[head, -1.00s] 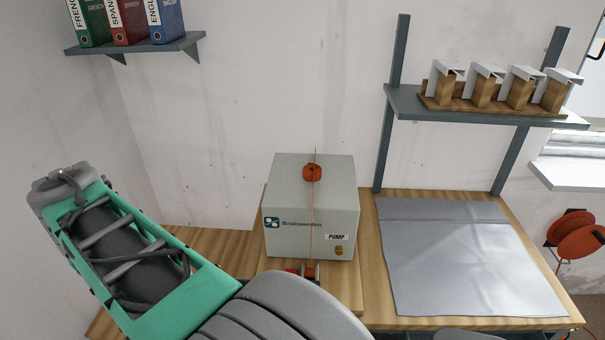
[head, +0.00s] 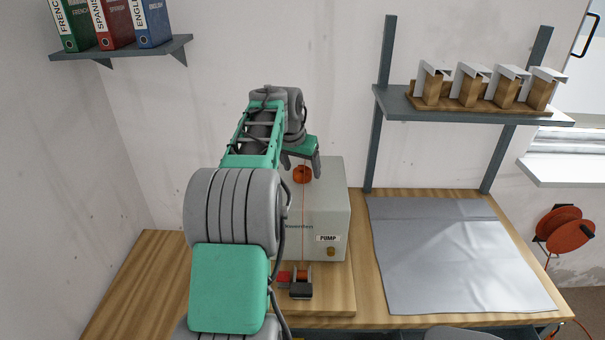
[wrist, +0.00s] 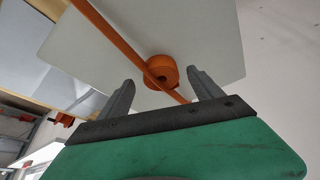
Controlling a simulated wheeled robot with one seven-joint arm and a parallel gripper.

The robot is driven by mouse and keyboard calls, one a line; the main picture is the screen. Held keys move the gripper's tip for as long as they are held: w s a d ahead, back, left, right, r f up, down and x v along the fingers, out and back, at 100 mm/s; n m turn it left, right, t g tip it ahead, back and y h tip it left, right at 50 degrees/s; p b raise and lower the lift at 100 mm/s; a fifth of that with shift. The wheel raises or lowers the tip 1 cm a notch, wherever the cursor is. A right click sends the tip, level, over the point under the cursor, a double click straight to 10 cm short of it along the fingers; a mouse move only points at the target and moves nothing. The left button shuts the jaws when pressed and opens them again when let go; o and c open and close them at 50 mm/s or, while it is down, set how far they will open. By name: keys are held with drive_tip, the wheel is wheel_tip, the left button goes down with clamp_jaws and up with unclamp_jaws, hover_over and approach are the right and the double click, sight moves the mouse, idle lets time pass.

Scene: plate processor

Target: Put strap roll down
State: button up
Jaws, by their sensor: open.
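The orange strap roll (head: 302,174) sits on top of the grey pump box (head: 325,205). An orange strap (head: 302,225) runs from it down the front of the box to a small red and black device (head: 298,282) on the bench. My gripper (head: 302,165) is directly above the roll, fingers pointing down. In the wrist view my gripper (wrist: 160,90) is open, with the roll (wrist: 161,70) between and just beyond the fingertips, apart from both. The strap (wrist: 115,40) crosses the wrist view diagonally.
A grey mat (head: 455,250) lies on the wooden bench (head: 135,275) to the right. A shelf (head: 480,108) above it holds several wooden blocks with white tops. Binders stand on a shelf (head: 125,50) at upper left. An orange reel (head: 566,230) hangs at far right.

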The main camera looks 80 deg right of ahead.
drive_tip(key=shift+d+f, duration=0.25)
drive_tip(key=shift+f, duration=0.3)
clamp_jaws()
idle(0.4)
drive_tip(key=shift+r, duration=0.1)
